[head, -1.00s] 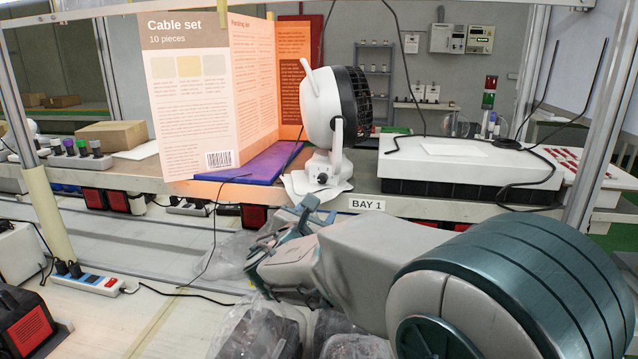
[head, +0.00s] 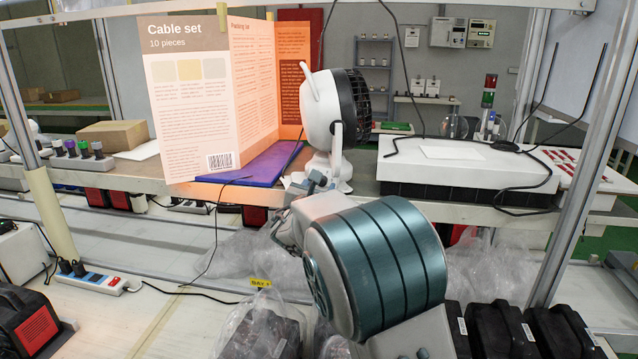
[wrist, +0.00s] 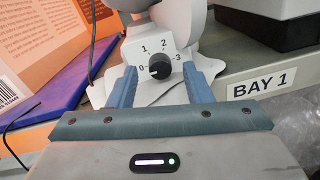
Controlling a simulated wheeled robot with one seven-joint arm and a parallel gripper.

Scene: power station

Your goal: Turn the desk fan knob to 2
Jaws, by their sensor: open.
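The white desk fan (head: 322,105) with a dark grille stands on the workbench. Its base carries a round black knob (wrist: 160,69) on a white panel marked 0, 1, 2 and 3, seen in the wrist view. The knob's light pointer mark appears to face the 0. My gripper (wrist: 160,80) is open, with one blue-grey finger on each side of the knob and a gap on both sides. In the head view, my gripper (head: 312,185) is at the fan's base, and my arm hides the knob.
A black cable runs beside the base. A white-topped box (head: 465,168) is to the right. The BAY 1 label (wrist: 263,85) is on the bench edge.

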